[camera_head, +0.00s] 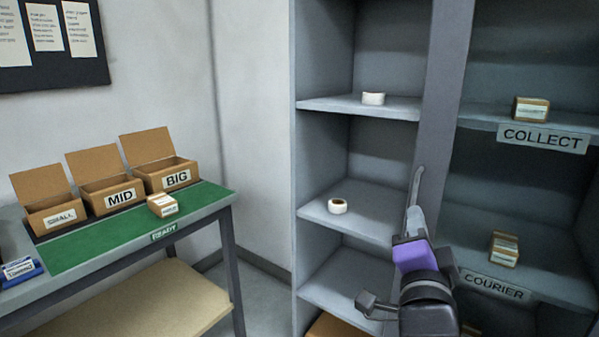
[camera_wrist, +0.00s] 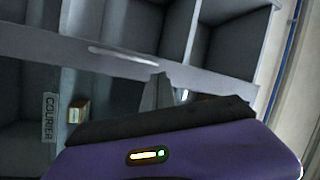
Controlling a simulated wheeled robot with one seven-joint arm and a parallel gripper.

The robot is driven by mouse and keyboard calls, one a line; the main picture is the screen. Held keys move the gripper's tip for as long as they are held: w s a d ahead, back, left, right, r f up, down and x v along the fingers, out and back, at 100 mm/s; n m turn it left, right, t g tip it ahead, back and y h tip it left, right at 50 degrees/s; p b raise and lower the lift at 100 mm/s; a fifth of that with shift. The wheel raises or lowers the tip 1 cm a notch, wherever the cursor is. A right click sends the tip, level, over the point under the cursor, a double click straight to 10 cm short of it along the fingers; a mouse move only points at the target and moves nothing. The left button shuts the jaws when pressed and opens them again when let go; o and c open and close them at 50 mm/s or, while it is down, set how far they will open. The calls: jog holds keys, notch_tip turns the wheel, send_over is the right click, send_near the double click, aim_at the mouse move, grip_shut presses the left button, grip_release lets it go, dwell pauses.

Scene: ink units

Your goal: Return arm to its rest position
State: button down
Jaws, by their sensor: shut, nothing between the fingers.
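My gripper (camera_head: 415,212) is in front of the grey shelf unit (camera_head: 432,110) in the head view, near the upright between its left and right columns. Its fingers are together with nothing between them. In the wrist view the purple gripper body fills the bottom, and the dark fingers (camera_wrist: 160,92) point toward the shelf unit. My gripper is apart from the boxes and the tape rolls.
A small box (camera_head: 531,109) sits on the COLLECT shelf and another (camera_head: 504,249) on the COURIER shelf. A table with a green mat (camera_head: 100,240), open cartons (camera_head: 165,165) and a small box (camera_head: 162,205) stands left.

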jog(key=s+a+f+n+t+y+p, duration=0.1)
jog(key=s+a+f+n+y+p, duration=0.1)
jog(key=s+f+n+y, duration=0.4)
jog(key=s+a+f+n+y+p, duration=0.15)
jog(key=s+f+n, duration=0.25)
jog(key=s+n, duration=0.5)
jog(key=s+d+f+g+h+p, duration=0.1)
jog(key=s+f+g+p, duration=0.1)
jog(key=s, duration=1.3)
jog(key=s+d+f+g+h+p, duration=0.1)
jog(key=s+p, duration=0.4)
jog(key=s, duration=0.9)
notch_tip(320, 180, down, 2)
jog(key=d+g, duration=0.1)
jog(key=g, duration=0.1)
jog(key=shift+s+g, duration=0.3)
jog(key=shift+s, duration=0.1)
